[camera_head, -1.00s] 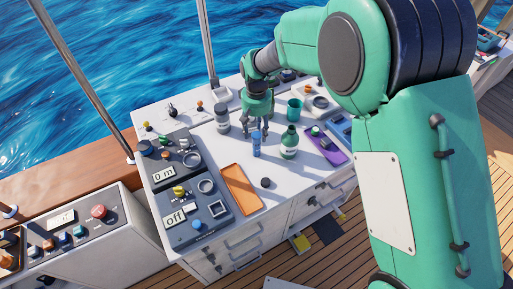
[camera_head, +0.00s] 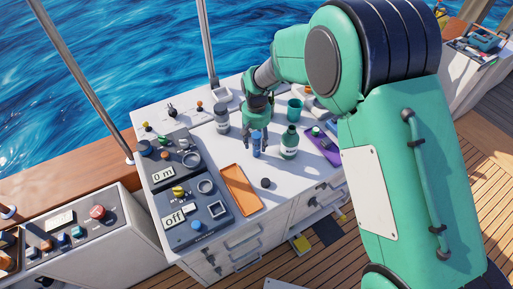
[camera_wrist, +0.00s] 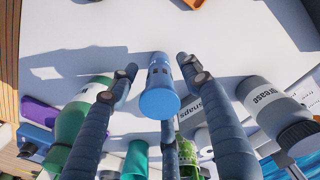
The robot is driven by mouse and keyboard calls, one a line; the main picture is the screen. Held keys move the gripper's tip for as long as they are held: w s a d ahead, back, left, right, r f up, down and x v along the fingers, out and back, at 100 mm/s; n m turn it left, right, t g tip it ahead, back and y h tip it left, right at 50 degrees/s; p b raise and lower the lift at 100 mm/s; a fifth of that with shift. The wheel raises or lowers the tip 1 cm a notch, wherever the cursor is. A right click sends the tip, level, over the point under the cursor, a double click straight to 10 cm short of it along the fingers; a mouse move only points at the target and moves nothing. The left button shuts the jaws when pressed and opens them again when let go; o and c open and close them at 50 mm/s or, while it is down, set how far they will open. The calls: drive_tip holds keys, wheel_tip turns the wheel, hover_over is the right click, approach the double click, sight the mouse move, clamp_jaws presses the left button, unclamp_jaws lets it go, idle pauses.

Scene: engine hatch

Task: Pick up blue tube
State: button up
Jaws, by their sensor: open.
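The blue tube (camera_head: 257,146) stands upright on the white worktop, and its blue cap faces the camera in the wrist view (camera_wrist: 159,100). My gripper (camera_head: 258,140) points down at the tube in the head view and partly covers its upper part. In the wrist view, the fingers of my gripper (camera_wrist: 158,78) are spread apart on both sides of the tube, with another finger below it in the picture. Gaps show between the side fingers and the tube, so it is not held.
A green bottle (camera_head: 289,142) stands close to the right of the tube. A grey grease bottle (camera_head: 222,121) is to the left, and a teal cup (camera_head: 295,109) behind. An orange tray (camera_head: 240,190) and control panels (camera_head: 190,205) lie in front and left. Bare worktop (camera_head: 215,150) shows left of the tube.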

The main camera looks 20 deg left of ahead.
sight(256, 148)
drive_tip(key=shift+f+b, duration=0.35)
drive_tip(key=shift+f, duration=1.8)
drive_tip(key=shift+c, duration=0.5)
clamp_jaws()
